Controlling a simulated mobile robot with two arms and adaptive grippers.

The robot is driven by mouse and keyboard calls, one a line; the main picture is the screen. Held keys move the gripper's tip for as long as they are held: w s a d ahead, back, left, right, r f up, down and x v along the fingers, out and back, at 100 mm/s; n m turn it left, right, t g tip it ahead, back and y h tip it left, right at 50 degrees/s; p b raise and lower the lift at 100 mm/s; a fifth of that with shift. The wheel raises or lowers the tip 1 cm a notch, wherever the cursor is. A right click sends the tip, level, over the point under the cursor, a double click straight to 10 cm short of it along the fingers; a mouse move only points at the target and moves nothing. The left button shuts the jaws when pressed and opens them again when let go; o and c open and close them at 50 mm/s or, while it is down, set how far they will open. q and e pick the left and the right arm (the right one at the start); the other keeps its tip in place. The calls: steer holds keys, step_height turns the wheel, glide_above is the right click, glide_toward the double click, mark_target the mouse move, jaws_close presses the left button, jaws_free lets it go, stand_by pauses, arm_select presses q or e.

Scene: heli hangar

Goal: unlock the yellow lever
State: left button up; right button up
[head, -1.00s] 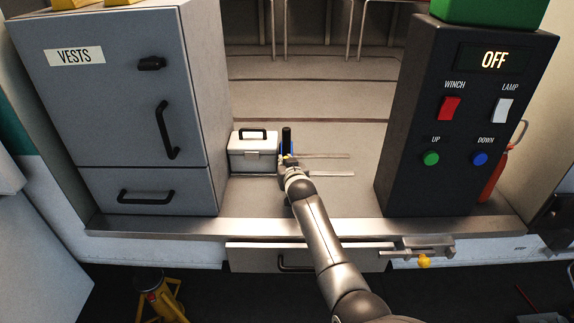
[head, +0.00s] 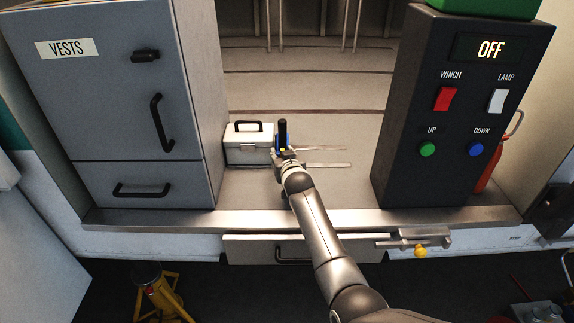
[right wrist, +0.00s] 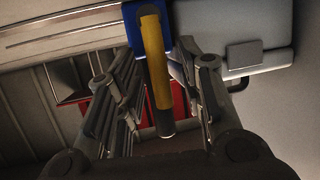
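A yellow lever (right wrist: 155,60) with a dark grey end sticks out of a blue mount (right wrist: 133,25) in the right wrist view. In the head view, the blue mount (head: 288,141) with an upright black cylinder (head: 283,130) stands on the ledge, and only a little yellow shows there. My right gripper (head: 286,157) is right at the mount. In the right wrist view, its fingers (right wrist: 160,75) are apart on both sides of the lever, with visible gaps. The lever's locking part cannot be made out. My left gripper is out of view.
A white case (head: 249,153) stands left of the mount, near the grey vests cabinet (head: 120,110). A dark control panel (head: 455,110) reading OFF stands at right. A latch with a yellow knob (head: 420,252) sits below the ledge (head: 460,215). The deck behind is clear.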

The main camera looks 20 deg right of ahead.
steer(key=v, duration=1.1)
steer(key=shift+s, duration=0.15)
stand_by(0.4)
